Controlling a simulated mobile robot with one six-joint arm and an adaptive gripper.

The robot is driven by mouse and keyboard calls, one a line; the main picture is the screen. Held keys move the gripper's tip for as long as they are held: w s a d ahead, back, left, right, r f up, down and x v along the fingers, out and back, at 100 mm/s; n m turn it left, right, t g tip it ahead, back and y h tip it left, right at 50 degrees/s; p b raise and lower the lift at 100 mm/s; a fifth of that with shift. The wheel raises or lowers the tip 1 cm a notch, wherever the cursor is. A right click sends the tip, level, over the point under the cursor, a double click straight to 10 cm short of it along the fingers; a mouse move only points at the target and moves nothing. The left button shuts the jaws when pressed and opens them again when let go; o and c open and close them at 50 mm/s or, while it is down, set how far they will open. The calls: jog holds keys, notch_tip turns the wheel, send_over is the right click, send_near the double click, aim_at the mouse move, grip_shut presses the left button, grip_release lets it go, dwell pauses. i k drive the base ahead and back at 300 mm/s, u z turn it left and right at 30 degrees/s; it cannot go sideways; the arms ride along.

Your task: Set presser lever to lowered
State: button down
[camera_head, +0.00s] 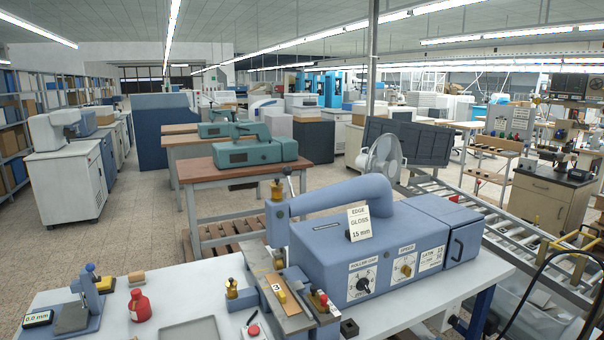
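A blue foil stamping machine (375,240) stands on the white worktable in the middle of the view, with its curved arm (330,195) reaching left to an upright head (277,220). A thin dark lever-like rod (290,183) stands beside the top of the head; I cannot tell whether it is the presser lever or how it is set. A red knob (322,297) sits low at the front of the machine, near the work bed (285,300). My gripper is not in view.
On the white table (490,268) are a red bottle (139,305), a small blue gauge stand (90,290), a grey tray (190,330) and a red button (254,330). A roller conveyor (480,205) runs along the right. A black cable (545,265) curves at lower right.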

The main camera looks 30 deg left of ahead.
aim_at(287, 171)
jog(key=z, duration=0.45)
jog(key=k, duration=1)
jog(key=u, duration=1.35)
jog(key=i, duration=0.9)
jog(key=u, duration=0.05)
